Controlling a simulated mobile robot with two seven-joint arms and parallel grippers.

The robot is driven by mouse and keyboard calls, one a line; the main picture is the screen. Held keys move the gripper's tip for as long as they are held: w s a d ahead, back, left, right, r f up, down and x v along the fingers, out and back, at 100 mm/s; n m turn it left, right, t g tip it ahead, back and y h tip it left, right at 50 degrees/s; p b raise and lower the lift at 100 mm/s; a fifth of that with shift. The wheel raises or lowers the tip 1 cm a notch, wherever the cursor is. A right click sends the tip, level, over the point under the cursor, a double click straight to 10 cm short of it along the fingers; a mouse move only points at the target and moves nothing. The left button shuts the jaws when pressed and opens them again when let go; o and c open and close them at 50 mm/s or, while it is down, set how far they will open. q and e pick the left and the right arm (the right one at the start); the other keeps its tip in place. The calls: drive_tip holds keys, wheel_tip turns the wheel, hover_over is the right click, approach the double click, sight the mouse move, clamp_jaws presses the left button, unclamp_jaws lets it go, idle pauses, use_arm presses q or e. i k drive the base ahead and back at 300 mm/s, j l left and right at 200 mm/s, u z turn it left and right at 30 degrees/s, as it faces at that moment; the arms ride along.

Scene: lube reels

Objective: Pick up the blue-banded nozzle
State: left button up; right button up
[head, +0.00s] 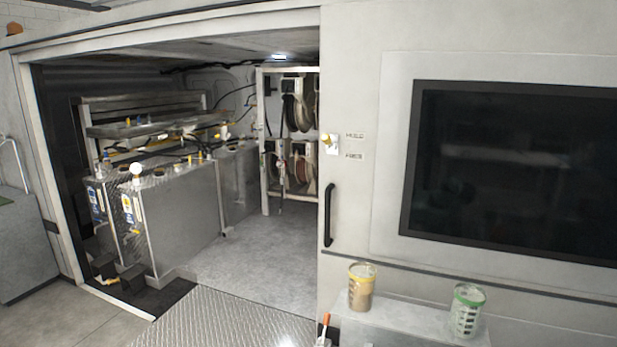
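I cannot make out a blue-banded nozzle in the head view. A rack (262,140) with several hose reels stands at the back of the open bay, partly cut off by the wall at its right. The upper reel (304,103) carries dark hose. Details on the lower reels (303,165) are too small to tell. Neither of my grippers is in view.
Metal tanks (185,215) line the bay's left side, with a shelf (150,128) behind. The bay floor (255,255) is clear. A dark window (515,170) fills the right wall.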

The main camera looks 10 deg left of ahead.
sight(280, 166)
drive_tip(key=u, duration=0.45)
drive_tip(key=j+u, duration=0.2)
drive_tip(key=j, duration=0.15)
drive_tip(key=i+j+u, duration=0.15)
drive_tip(key=j, duration=0.2)
drive_tip(key=i+j+u, duration=0.15)
drive_tip(key=i+j, duration=0.15)
drive_tip(key=j, duration=0.2)
drive_tip(key=i+j+u, duration=0.15)
drive_tip(key=i+j, duration=0.15)
drive_tip(key=j, duration=0.2)
drive_tip(key=i+j+z, duration=0.1)
drive_tip(key=i+z, duration=0.15)
drive_tip(key=i, duration=0.15)
drive_tip(key=i+j+z, duration=0.25)
drive_tip(key=i, duration=0.2)
drive_tip(key=i+j+z, duration=0.1)
drive_tip(key=i+z, duration=0.15)
drive_tip(key=i, duration=0.15)
drive_tip(key=i+j+z, duration=0.1)
drive_tip(key=i+z, duration=0.3)
drive_tip(key=i, duration=1.15)
drive_tip(key=i+l, duration=0.1)
drive_tip(key=i, duration=1.55)
drive_tip(key=i+j+z, duration=0.1)
drive_tip(key=i, duration=0.7)
drive_tip(key=i+j+z, duration=0.1)
drive_tip(key=i, duration=0.65)
